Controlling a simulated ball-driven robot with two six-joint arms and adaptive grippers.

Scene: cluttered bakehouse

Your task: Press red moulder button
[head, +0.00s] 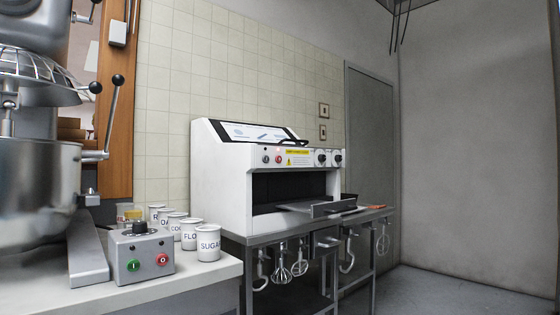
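The moulder (222,185) is a white machine on a steel table, right of centre in the head view. Its front panel has a small red button (279,159) beside a darker button (265,158), a yellow label (297,152) and two black knobs (321,158) farther right. Nothing covers the red button. A separate grey control box (155,247) on the near counter has a green button (133,265) and a red button (162,259). Neither of my grippers is in view.
A large steel mixer (35,190) stands at the left. Several white labelled canisters (208,243) stand on the near counter (200,272). Whisks and hooks (283,270) hang under the moulder's table (300,225). The floor at the right (440,292) is clear.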

